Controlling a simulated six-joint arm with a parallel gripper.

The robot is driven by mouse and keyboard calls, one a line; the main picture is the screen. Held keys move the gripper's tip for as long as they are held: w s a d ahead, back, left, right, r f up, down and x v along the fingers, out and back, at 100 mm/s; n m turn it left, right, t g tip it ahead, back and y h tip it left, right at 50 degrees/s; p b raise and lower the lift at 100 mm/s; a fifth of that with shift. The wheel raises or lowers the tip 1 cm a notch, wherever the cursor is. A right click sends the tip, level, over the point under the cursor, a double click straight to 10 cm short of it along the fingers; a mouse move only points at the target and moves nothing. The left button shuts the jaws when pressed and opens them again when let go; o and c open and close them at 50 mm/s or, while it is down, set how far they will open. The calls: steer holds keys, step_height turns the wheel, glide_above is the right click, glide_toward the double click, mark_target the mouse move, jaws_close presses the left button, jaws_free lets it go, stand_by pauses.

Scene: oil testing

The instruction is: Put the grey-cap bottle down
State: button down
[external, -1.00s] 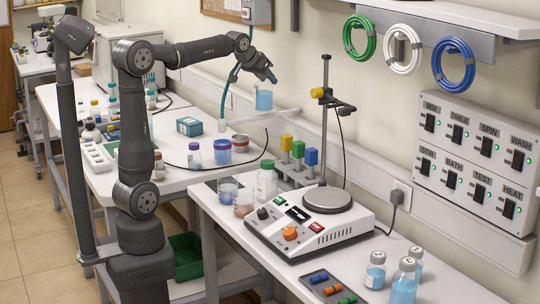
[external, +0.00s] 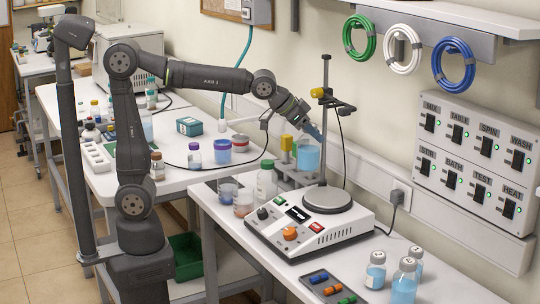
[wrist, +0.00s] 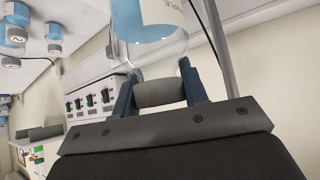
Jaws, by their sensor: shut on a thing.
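My gripper (external: 311,131) is shut on the cap of the grey-cap bottle (external: 308,158), a clear bottle with blue liquid. In the wrist view the grey cap (wrist: 160,93) sits between the two dark blue fingers, and the bottle's clear shoulder and pale label are beyond it. The bottle looks upright in the external view. It hangs in the air above the hot plate device, slightly left of the round plate (external: 327,199) in the picture. It covers part of the rack of coloured-top blocks behind it. Its exact depth over the bench is unclear.
A stand rod (external: 324,90) with a clamp rises just right of the bottle. Several blue bottles (external: 375,272) and a tray (external: 333,285) are at the front right. The wall panel (external: 475,160) is farther right.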

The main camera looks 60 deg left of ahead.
steer(key=s+d+f+m+h, duration=0.1)
steer(key=s+d+f, duration=0.15)
steer(key=d, duration=0.75)
steer(key=s+d+f+m+g, duration=0.1)
steer(key=d+f, duration=0.2)
steer(key=d, duration=0.8)
steer(key=s+d+f+h, duration=0.1)
steer(key=d+f, duration=0.1)
steer(key=d, duration=0.8)
steer(key=w+a+f, duration=0.3)
steer(key=w+f, duration=0.7)
steer(key=f, duration=0.1)
steer(key=shift+w, duration=0.4)
steer(key=c, duration=0.8)
jaws_free()
steer(key=shift+f, duration=0.15)
steer(key=shift+c, duration=0.2)
